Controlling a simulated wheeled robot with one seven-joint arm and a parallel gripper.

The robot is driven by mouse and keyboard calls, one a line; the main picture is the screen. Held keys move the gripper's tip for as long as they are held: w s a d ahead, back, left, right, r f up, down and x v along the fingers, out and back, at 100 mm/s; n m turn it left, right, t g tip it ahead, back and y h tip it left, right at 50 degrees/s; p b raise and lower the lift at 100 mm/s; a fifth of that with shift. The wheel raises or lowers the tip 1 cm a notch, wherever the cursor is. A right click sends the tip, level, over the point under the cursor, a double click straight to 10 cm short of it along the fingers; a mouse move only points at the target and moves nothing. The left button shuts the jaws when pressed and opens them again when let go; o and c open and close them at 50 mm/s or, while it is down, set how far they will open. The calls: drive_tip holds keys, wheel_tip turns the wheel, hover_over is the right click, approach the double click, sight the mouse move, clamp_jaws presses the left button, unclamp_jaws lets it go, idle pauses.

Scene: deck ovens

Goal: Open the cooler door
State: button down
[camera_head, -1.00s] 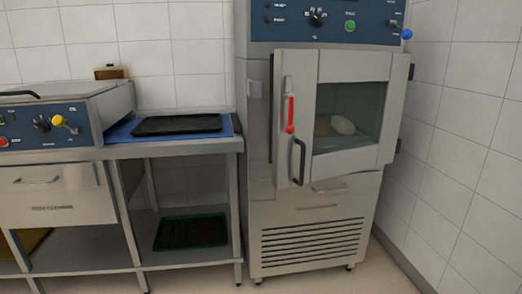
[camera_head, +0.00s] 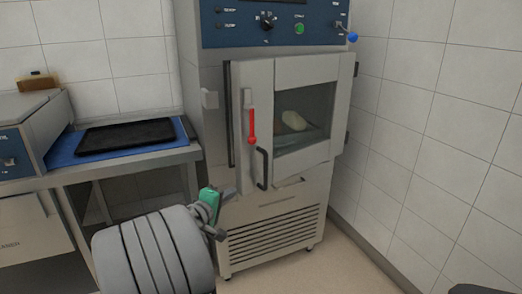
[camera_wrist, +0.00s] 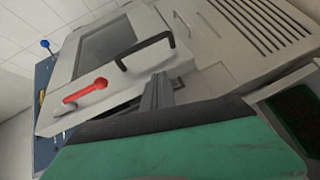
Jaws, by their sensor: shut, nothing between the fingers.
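The cooler door (camera_head: 300,115) is a grey panel with a window, hinged on its right side. It stands slightly ajar, with a dark gap along its left edge. A red lever (camera_head: 251,125) and a black bar handle (camera_head: 262,168) are on its left part. In the wrist view the black handle (camera_wrist: 145,50) and red lever (camera_wrist: 85,92) appear tilted. My gripper (camera_head: 229,192) is shut and empty, left of and below the black handle, apparently apart from it. Its narrow fingers (camera_wrist: 156,95) point toward the door's handle side in the wrist view.
The cooler's blue control panel (camera_head: 275,27) is above the door, and a vented front (camera_head: 270,238) below. A steel table (camera_head: 120,165) with a black tray (camera_head: 125,136) stands to the left. A tiled wall (camera_head: 430,120) is close on the right. Floor shows in front.

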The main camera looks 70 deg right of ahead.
drive_tip(key=n+g+h, duration=0.1)
drive_tip(key=g+h, duration=0.1)
approach(265, 161)
drive_tip(key=d, duration=0.3)
drive_tip(key=s+d, duration=0.1)
drive_tip(key=d, duration=0.3)
drive_tip(key=shift+s+r, duration=0.15)
drive_tip(key=shift+s, duration=0.1)
drive_tip(key=shift+s+a+t, duration=0.25)
drive_tip(key=shift+s+t, duration=0.05)
drive_tip(key=shift+s, duration=0.15)
